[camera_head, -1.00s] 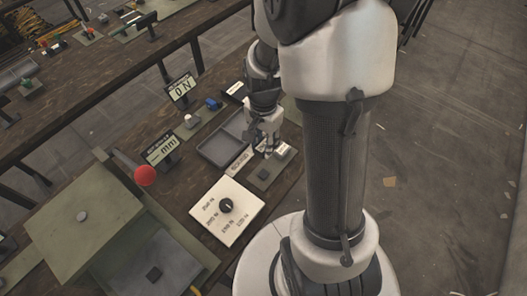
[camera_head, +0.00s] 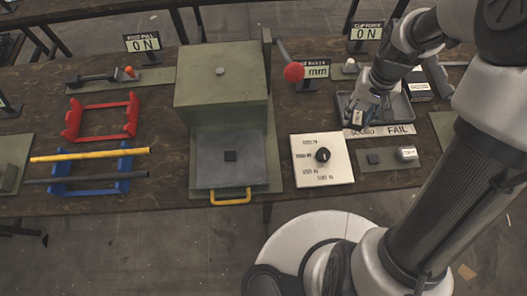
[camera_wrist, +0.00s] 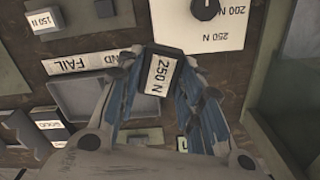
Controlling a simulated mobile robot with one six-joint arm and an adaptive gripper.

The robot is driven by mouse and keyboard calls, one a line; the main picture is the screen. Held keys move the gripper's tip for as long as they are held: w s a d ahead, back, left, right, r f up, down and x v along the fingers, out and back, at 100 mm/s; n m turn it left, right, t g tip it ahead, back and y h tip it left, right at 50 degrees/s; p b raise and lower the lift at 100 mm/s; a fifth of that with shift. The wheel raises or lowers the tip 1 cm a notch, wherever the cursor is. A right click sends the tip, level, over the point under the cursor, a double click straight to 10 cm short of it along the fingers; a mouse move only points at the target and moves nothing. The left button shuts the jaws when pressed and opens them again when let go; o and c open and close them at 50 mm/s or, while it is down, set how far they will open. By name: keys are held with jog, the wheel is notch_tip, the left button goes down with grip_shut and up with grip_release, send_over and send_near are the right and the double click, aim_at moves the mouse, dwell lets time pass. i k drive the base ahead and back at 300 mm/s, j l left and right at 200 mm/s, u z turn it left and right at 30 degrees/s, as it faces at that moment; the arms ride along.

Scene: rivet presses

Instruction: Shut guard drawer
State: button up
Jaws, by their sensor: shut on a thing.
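The guard drawer (camera_head: 215,176) is a grey tray that projects forward from under a green press housing (camera_head: 221,103). Its yellow handle (camera_head: 232,200) is at the front edge, and a dark square pad sits on it. My gripper (camera_head: 362,108) is well to the right of the drawer, above a grey tray. It is shut on a dark block with a white "250 N" label (camera_wrist: 161,75), held up in the wrist view between the fingers (camera_wrist: 163,72). The drawer's handle does not show in the wrist view.
A red-knobbed lever (camera_head: 293,72) stands right of the press. A white dial plate (camera_head: 321,160) lies between drawer and gripper. The grey tray (camera_head: 403,112) has a "FAIL" strip (camera_head: 380,131). Red (camera_head: 101,118) and blue racks with yellow and dark rods are at left.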

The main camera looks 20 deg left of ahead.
aim_at(229, 156)
jog(key=k+u, duration=0.2)
jog(key=u, duration=0.15)
jog(key=k+j+u, duration=0.1)
jog(key=k+u, duration=0.15)
jog(key=u, duration=0.15)
jog(key=i+u, duration=0.25)
jog(key=i+j+u, duration=0.1)
jog(key=i+u, duration=0.15)
